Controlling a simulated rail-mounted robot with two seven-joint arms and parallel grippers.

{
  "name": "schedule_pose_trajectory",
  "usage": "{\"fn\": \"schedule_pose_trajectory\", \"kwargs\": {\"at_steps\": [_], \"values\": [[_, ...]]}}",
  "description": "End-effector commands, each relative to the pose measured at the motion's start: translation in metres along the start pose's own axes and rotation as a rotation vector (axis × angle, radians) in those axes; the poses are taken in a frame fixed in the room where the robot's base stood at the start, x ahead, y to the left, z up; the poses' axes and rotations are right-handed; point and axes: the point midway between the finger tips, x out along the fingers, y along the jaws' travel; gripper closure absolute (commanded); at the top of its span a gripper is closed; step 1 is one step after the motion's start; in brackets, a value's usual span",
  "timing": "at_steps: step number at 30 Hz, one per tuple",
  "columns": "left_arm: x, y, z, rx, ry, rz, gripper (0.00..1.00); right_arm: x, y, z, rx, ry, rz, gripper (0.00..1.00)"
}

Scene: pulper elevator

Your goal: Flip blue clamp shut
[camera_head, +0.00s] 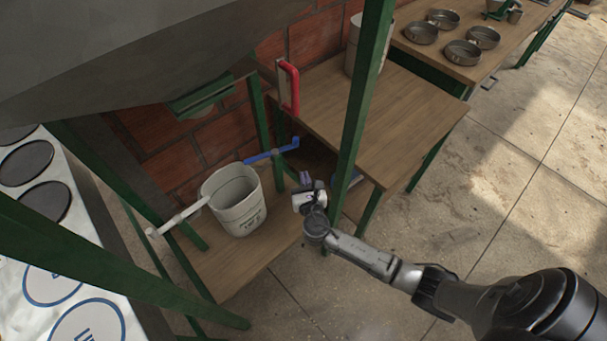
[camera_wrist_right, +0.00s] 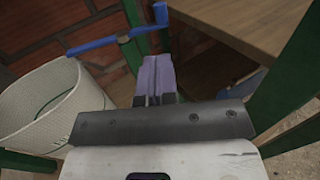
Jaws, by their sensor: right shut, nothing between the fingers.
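The blue clamp (camera_head: 271,154) is a thin blue bar with a bent end, on a green post behind the white bucket. In the right wrist view the blue clamp (camera_wrist_right: 105,42) crosses the upper left, its bent end at the top centre. My right gripper (camera_head: 305,179) is just below and to the right of the clamp in the head view. Its purple fingers (camera_wrist_right: 154,76) are together and empty, pointing towards the bar. A gap shows between the fingertips and the bar in the wrist view; I cannot tell its depth. My left gripper is not in view.
A white bucket (camera_head: 235,197) stands on a low wooden shelf (camera_head: 237,277) left of my gripper. A red handle (camera_head: 289,88) is above the clamp. A green post (camera_head: 361,95) and a wooden table (camera_head: 415,112) are close on the right. A grey hopper (camera_head: 130,50) overhangs the left.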

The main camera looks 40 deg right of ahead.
Motion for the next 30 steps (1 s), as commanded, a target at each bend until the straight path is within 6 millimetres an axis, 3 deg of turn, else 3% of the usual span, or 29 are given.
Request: {"fn": "schedule_pose_trajectory", "kwargs": {"at_steps": [6, 15, 21, 30], "values": [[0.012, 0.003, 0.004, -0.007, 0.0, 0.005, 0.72, 0.043, 0.0, -0.002, 0.002, -0.002, -0.002, 1.0], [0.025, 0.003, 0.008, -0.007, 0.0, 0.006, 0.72, 0.092, 0.0, -0.001, 0.003, -0.002, -0.002, 1.0], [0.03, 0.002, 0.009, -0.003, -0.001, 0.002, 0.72, 0.11, -0.001, -0.001, 0.003, 0.0, -0.002, 1.0], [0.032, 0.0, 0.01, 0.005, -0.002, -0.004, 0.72, 0.117, 0.0, 0.0, 0.004, 0.0, -0.001, 1.0]]}}
